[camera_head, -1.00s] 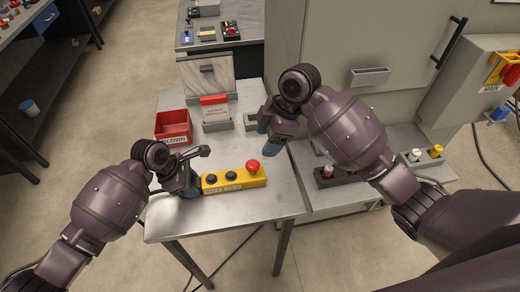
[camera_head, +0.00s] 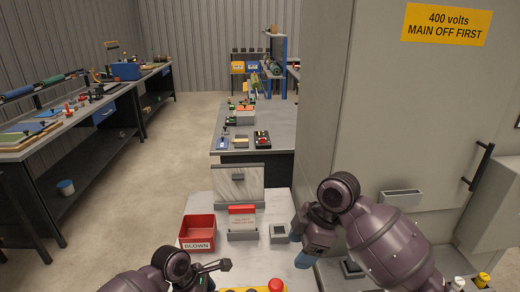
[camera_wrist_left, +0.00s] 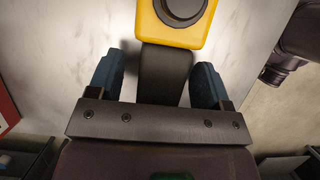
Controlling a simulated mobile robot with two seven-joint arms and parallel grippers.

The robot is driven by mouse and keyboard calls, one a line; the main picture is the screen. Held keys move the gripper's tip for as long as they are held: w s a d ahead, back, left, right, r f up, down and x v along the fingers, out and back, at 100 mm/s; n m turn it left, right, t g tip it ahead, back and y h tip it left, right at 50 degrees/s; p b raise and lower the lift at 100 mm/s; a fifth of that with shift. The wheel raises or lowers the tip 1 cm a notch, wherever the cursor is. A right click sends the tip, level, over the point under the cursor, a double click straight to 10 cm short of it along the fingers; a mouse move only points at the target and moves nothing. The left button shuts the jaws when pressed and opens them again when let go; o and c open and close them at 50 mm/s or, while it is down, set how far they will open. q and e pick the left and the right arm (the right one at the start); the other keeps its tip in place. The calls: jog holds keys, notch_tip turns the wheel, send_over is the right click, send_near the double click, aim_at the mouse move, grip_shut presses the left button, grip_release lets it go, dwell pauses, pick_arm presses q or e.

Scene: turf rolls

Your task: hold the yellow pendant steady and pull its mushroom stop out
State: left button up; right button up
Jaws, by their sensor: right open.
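The yellow pendant (camera_head: 240,290) shows only as a strip at the bottom edge of the head view, with its red mushroom stop (camera_head: 276,285) at the right end. In the left wrist view one end of the pendant (camera_wrist_left: 205,32) carries a dark round button. A dark band (camera_wrist_left: 163,72) runs from that end between the blue fingers of my left gripper (camera_wrist_left: 157,82). The fingers stand apart with a gap on each side. My right gripper (camera_head: 301,247) is open and empty, above and right of the mushroom stop. The left fingertips are hidden in the head view.
A tall grey cabinet (camera_head: 400,120) closes off the right side.

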pick_arm(q)
jog(key=shift+d+r, duration=0.1)
jog(key=shift+r, duration=0.05)
pick_arm(e)
jog(key=shift+d, duration=0.1)
